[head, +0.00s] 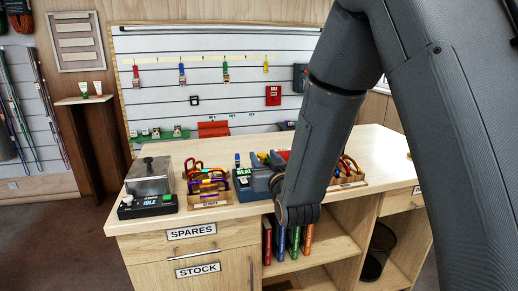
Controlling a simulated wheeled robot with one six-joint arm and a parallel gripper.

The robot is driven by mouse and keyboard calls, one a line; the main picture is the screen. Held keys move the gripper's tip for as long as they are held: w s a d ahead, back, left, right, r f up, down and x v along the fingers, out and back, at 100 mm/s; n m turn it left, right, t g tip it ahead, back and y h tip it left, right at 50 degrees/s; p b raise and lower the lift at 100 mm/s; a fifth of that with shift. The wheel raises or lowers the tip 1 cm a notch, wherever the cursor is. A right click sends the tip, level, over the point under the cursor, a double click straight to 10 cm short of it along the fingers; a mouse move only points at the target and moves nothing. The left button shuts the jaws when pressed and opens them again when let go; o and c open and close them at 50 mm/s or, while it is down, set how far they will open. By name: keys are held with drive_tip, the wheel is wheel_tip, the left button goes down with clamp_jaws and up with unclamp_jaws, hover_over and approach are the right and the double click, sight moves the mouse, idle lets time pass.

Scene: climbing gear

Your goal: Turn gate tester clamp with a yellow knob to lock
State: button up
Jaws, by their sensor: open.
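A blue-grey device with a small lit display (243,173) stands at the front of the wooden counter, close to my gripper. I take it to be the gate tester, but its label is too small to read. I cannot tell whether the gripper touches the device.
Left of it, a tray of colored carabiners (208,199) and a grey-topped tester reading IDLE (149,189) stand on the counter (140,229). Another carabiner tray (347,183) is right of my arm. The counter's back right is clear. A slatted wall (220,101) holds hanging gear.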

drive_tip(key=p+x, duration=0.1)
drive_tip(key=x, duration=0.5)
drive_tip(key=shift+w+p, duration=0.2)
drive_tip(key=shift+p, duration=0.1)
drive_tip(key=shift+a, duration=0.1)
clamp_jaws()
